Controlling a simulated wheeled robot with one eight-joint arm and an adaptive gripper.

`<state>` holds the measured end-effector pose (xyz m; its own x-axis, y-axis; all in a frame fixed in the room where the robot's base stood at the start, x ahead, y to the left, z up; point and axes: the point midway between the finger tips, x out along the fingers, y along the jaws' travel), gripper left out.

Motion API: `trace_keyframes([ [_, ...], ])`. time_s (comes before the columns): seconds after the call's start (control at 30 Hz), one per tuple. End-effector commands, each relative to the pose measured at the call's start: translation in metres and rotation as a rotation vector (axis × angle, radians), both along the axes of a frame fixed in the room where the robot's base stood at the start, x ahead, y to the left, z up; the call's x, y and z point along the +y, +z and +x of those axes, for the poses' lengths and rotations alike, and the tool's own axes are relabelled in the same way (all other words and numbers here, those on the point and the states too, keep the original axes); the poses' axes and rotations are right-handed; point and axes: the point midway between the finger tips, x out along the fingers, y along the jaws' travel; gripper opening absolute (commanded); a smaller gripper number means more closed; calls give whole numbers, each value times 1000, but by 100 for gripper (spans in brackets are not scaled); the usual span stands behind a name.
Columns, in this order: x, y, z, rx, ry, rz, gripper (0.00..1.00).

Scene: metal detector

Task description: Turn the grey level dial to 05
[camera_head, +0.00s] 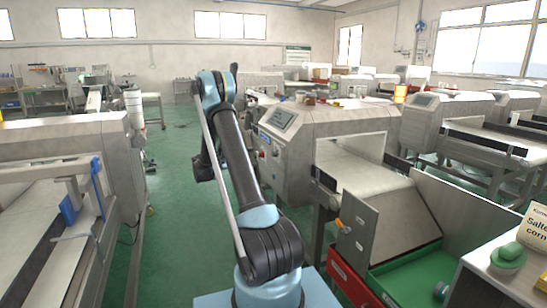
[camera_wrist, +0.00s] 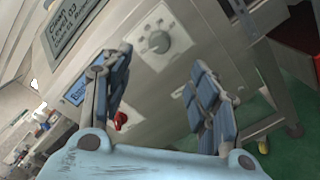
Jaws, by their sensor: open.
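The grey level dial (camera_wrist: 157,42) is a round knob on a light plate with marks around it, on the metal detector's steel front. It shows in the upper middle of the wrist view. A sign (camera_wrist: 72,22) to its upper left seems to read a current level of 03. My gripper (camera_wrist: 160,66) is open and empty. Its blue-padded fingers stand apart, with the dial seen beyond and between their tips, not touched as far as I can see. In the head view, my arm hides part of the detector front (camera_head: 300,150), and the sign (camera_head: 277,119) faces left.
A red knob (camera_wrist: 120,120) sits below the dial, near a small blue screen (camera_wrist: 78,90). In the head view, a conveyor (camera_head: 375,195) and a green tray (camera_head: 410,275) lie to the right. Green floor (camera_head: 170,190) is free on the left.

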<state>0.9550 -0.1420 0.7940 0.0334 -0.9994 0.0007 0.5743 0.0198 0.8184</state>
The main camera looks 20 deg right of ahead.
Motion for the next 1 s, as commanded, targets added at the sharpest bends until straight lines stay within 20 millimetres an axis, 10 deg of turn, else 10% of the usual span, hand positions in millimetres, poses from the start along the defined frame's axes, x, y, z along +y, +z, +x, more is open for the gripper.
trace_keyframes([
  [0.6,-104,0,3,0,1,1,55],
  [1.0,-128,0,4,0,3,1,55],
])
